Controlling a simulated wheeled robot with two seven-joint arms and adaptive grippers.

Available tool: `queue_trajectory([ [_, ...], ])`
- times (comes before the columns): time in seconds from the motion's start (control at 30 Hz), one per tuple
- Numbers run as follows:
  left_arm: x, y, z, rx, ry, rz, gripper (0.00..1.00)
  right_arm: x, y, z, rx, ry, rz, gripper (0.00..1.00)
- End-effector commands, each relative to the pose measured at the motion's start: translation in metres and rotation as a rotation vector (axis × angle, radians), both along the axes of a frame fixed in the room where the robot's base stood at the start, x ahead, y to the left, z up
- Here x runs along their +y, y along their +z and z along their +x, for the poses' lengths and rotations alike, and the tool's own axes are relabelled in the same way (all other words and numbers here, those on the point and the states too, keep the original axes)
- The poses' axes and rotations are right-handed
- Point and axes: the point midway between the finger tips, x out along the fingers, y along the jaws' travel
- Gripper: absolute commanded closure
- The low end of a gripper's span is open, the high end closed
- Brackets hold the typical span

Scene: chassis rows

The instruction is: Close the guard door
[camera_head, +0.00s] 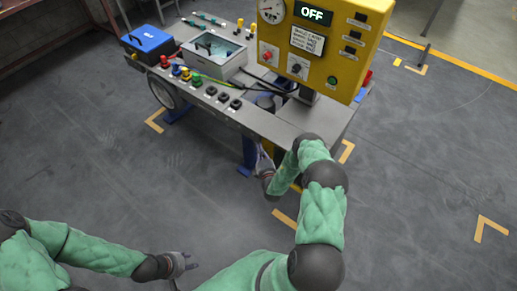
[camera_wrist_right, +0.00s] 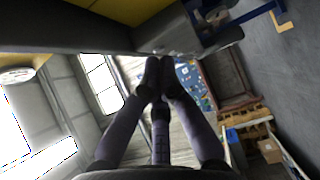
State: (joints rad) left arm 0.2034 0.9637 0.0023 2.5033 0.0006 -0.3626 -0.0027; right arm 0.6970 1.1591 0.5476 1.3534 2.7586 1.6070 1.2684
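A grey box (camera_head: 236,66) with a clear, handled top sits on the bench. I cannot tell for sure whether that top is the guard door; no other door stands out. My right gripper (camera_head: 261,158) is low at the bench's front edge, partly hidden by its own arm. In the right wrist view its fingertips (camera_wrist_right: 159,70) are together, just below a grey edge (camera_wrist_right: 185,40); contact is unclear. No object shows between them. My left gripper (camera_head: 186,270) is over the floor at lower left, fingers apart, empty and far from the bench.
The bench (camera_head: 262,118) carries a blue case (camera_head: 147,40), coloured buttons (camera_head: 185,74) and black cables. A yellow control panel (camera_head: 326,45) reading OFF rises above its right end. Blue legs (camera_head: 248,155) stand below. The floor in front is clear apart from orange marks.

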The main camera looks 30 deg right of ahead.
Motion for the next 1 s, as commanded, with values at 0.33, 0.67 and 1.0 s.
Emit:
queue_trajectory([
  [0.33,0.000,0.017,0.000,0.001,-0.001,0.000,0.60,0.023,0.001,-0.049,0.004,0.000,0.004,1.00],
  [0.67,0.000,0.025,0.000,0.000,-0.001,0.000,0.60,0.040,0.000,-0.086,0.003,0.000,0.002,1.00],
  [1.0,0.000,0.025,0.000,0.000,-0.001,0.000,0.60,0.043,0.000,-0.089,0.002,0.005,0.002,1.00],
])
